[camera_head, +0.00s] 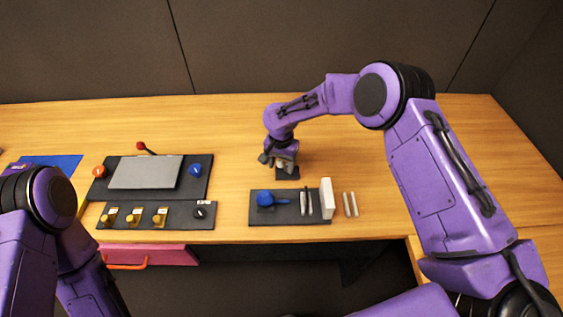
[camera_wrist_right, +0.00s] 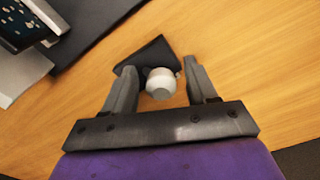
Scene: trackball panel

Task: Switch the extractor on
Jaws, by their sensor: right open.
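My right gripper (camera_head: 279,162) points down over a small black base (camera_head: 288,173) right of the dark panels. In the right wrist view the open fingers (camera_wrist_right: 160,68) stand either side of a white ball (camera_wrist_right: 161,83) beside or on that black base (camera_wrist_right: 150,58); contact cannot be told. A dark switch strip (camera_head: 180,222) at the front left carries several yellow knobs, one of them the middle yellow knob (camera_head: 133,217), and a black dial (camera_head: 200,212). The labels are too small to read, so I cannot tell which control is the extractor's. My left gripper is out of view.
Behind the strip, a dark panel (camera_head: 203,188) holds a grey plate (camera_head: 147,172), an orange button (camera_head: 99,171), a blue knob (camera_head: 195,170) and a red-tipped lever (camera_head: 141,146).

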